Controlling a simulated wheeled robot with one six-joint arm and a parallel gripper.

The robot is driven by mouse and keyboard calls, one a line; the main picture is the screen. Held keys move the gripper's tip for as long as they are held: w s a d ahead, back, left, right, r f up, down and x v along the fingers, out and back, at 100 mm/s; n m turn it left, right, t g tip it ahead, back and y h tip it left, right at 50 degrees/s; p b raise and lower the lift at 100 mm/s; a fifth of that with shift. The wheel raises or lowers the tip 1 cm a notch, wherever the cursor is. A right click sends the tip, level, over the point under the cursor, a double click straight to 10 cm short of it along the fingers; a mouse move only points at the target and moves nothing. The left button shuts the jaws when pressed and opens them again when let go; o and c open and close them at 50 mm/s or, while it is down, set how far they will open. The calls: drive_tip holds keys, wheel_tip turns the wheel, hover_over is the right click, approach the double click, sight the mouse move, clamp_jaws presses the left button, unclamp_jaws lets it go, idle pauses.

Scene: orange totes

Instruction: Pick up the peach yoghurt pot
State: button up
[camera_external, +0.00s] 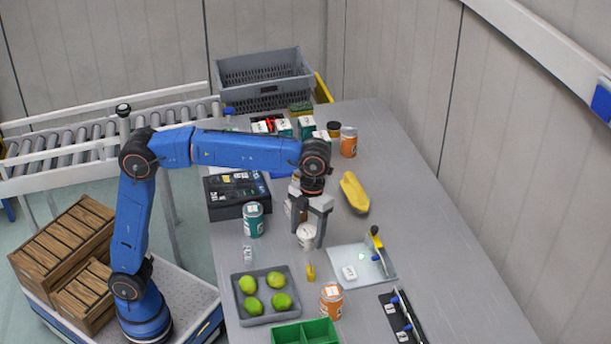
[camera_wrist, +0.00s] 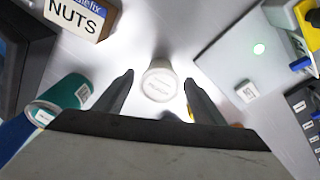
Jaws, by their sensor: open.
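A small white pot (camera_external: 307,236) with a pale lid stands on the grey table below my gripper. In the wrist view the white pot (camera_wrist: 159,82) shows from above, between and just beyond my fingertips. Its lid print is too small to read. My gripper (camera_external: 309,230) points down with its fingers open, one on either side of the pot. In the wrist view my gripper (camera_wrist: 158,84) is open and empty, with gaps between the fingers and the pot. I cannot tell how far the fingertips are above the table.
A teal can (camera_external: 253,220) stands left of the pot, and a NUTS box (camera_wrist: 80,14) is close by. A glass board (camera_external: 361,267) lies to the right. A tray of limes (camera_external: 264,318) and an orange can (camera_external: 331,301) are nearer the front.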

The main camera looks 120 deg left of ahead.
drive_tip(key=shift+f, duration=0.25)
drive_tip(key=c, duration=1.1)
